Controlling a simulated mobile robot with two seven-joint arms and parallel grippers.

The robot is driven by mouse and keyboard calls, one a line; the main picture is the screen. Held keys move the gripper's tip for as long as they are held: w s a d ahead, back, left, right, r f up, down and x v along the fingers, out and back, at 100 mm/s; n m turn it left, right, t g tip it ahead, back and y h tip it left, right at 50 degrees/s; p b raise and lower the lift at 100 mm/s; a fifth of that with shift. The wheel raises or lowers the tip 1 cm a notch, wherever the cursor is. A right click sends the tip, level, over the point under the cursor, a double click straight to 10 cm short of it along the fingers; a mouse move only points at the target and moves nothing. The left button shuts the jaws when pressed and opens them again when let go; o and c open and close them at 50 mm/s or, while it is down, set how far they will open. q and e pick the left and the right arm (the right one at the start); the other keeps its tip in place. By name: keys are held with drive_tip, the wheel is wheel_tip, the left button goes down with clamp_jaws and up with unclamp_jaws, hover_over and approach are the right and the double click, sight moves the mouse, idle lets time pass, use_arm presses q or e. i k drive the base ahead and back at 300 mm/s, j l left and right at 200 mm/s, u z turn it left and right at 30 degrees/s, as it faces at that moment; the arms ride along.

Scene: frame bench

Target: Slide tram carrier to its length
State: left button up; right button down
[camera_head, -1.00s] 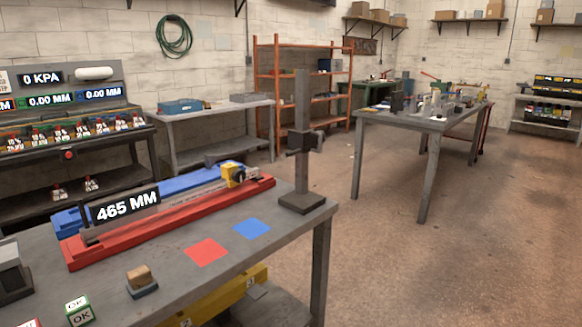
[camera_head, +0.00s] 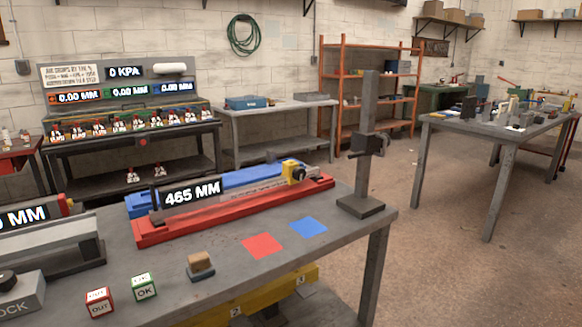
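A long red rail (camera_head: 225,218) lies on the grey bench with a blue rail (camera_head: 240,180) along its far side. A sign reading 465 MM (camera_head: 192,193) stands at its left part. A yellow carrier with a round dark part (camera_head: 295,172) sits near the right end of the rails. I cannot tell whether this is the tram carrier. Neither of my grippers is in view.
A grey post (camera_head: 368,140) stands at the bench's right end. Red (camera_head: 262,246) and blue (camera_head: 308,228) squares, a small wooden block (camera_head: 200,262), and OUT (camera_head: 99,302) and OK (camera_head: 144,286) cubes are on the bench. Another display unit (camera_head: 50,245) stands at left. Open floor lies at right.

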sight(289, 166)
drive_tip(key=z, duration=1.1)
drive_tip(key=i+z, duration=0.35)
drive_tip(key=i, duration=0.75)
drive_tip(key=i+l, duration=0.15)
drive_tip(key=i, duration=2.6)
drive_tip(key=i+u, duration=0.1)
drive_tip(key=u, duration=0.3)
drive_tip(key=i+u, duration=0.15)
drive_tip(key=u, duration=0.3)
drive_tip(key=i+u, duration=0.1)
drive_tip(key=u, duration=3.2)
